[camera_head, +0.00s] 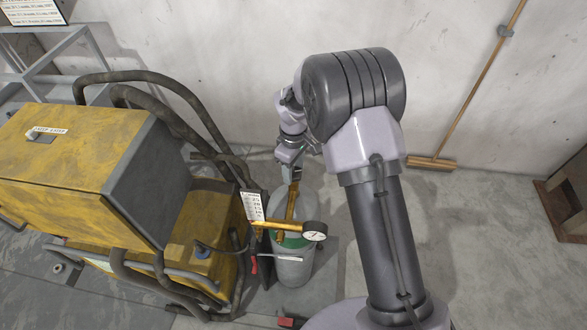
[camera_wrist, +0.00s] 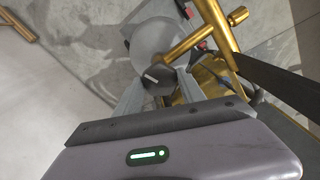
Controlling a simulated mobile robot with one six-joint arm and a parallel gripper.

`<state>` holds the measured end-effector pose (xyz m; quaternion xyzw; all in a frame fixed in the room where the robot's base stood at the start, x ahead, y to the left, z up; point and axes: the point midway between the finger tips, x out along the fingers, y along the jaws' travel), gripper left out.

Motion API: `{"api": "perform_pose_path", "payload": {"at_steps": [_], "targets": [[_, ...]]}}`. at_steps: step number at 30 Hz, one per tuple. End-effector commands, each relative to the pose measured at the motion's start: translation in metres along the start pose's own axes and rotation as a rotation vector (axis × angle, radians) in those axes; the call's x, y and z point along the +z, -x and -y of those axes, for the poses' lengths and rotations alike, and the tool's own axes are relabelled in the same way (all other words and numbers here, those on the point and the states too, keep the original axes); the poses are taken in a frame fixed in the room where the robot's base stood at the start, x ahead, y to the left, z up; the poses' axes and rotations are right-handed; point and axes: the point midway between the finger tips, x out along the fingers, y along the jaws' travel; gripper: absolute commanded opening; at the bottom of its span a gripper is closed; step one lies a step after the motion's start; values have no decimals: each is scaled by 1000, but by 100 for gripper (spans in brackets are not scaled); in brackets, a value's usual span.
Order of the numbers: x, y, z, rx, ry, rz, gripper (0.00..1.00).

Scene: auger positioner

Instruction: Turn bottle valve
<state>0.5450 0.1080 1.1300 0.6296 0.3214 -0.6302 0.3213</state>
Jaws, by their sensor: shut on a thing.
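The gas bottle (camera_head: 291,268) stands upright, pale grey with a green band near its shoulder. Brass fittings (camera_head: 291,206) rise from its top, with a round white-faced gauge (camera_head: 314,231) on the right. My gripper (camera_head: 294,176) reaches down to the upper end of these fittings. In the wrist view, a dark faceted valve knob (camera_wrist: 152,79) on a brass bar (camera_wrist: 192,43) sits between the fingers of my gripper (camera_wrist: 155,92), which is shut on it. In the head view, the arm and gripper hide the knob. The bottle's rounded top (camera_wrist: 153,42) shows behind it.
A yellow machine (camera_head: 75,150) with thick dark hoses (camera_head: 165,92) stands close on the left. A card with numbers (camera_head: 253,205) hangs beside the bottle. A broom (camera_head: 432,163) leans on the wall at right. The floor on the right is mostly clear.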

Motion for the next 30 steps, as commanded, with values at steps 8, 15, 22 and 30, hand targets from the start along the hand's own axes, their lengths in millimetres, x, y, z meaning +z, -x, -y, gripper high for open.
{"api": "perform_pose_path", "payload": {"at_steps": [8, 15, 22, 30], "targets": [[-1, 2, -1, 3, 157, -3, 6], [-1, 2, -1, 3, 225, -3, 6], [-1, 2, -1, 4, 245, -3, 6], [-1, 2, -1, 4, 245, -3, 6]]}}
